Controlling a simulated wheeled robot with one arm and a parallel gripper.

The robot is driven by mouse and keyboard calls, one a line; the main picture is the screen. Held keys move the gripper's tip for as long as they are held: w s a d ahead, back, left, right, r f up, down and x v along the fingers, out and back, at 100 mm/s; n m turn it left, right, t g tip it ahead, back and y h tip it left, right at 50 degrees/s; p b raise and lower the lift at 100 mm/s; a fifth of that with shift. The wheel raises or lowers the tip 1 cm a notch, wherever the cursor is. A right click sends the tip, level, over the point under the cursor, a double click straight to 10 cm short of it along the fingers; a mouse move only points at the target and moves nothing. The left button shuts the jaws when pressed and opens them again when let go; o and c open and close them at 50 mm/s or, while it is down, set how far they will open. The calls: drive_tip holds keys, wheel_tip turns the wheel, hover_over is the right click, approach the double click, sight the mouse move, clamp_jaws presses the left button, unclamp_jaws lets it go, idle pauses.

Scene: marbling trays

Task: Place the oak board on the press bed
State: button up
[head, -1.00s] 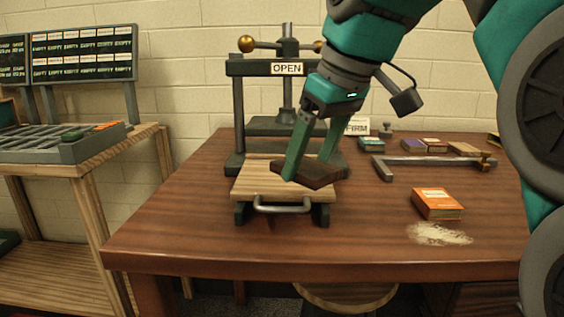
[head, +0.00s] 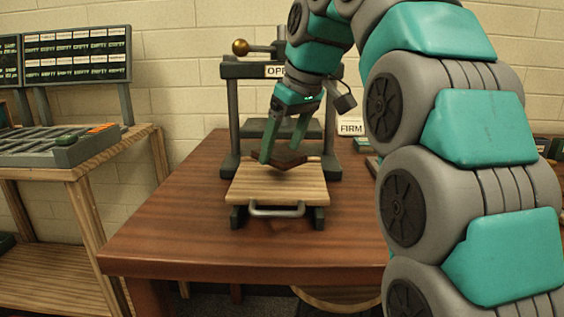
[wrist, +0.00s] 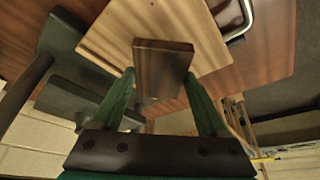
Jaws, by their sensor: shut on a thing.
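My gripper (head: 283,153) is shut on a dark brown board (head: 288,161), which I take as the oak board. The board is tilted in the head view and hangs over the rear part of the press bed (head: 277,185). The bed is a pale wooden slab with a metal handle at its front, out in front of the press frame. In the wrist view the board (wrist: 162,68) lies between my two green fingers, with the pale bed (wrist: 110,32) behind it. I cannot tell how large the gap between board and bed is.
The dark press frame (head: 231,115) stands behind the bed, with a partly covered sign. A "FIRM" sign (head: 350,128) is right of it. My arm hides the table's right side. The brown table (head: 165,220) is clear to the left. A rack (head: 60,148) stands on a side bench.

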sight(285, 155)
drive_tip(key=shift+f, duration=1.6)
drive_tip(key=shift+f, duration=0.1)
drive_tip(key=shift+f, duration=0.15)
drive_tip(key=o, duration=1.3)
drive_tip(key=shift+s, duration=0.1)
drive_tip(key=shift+c, duration=0.2)
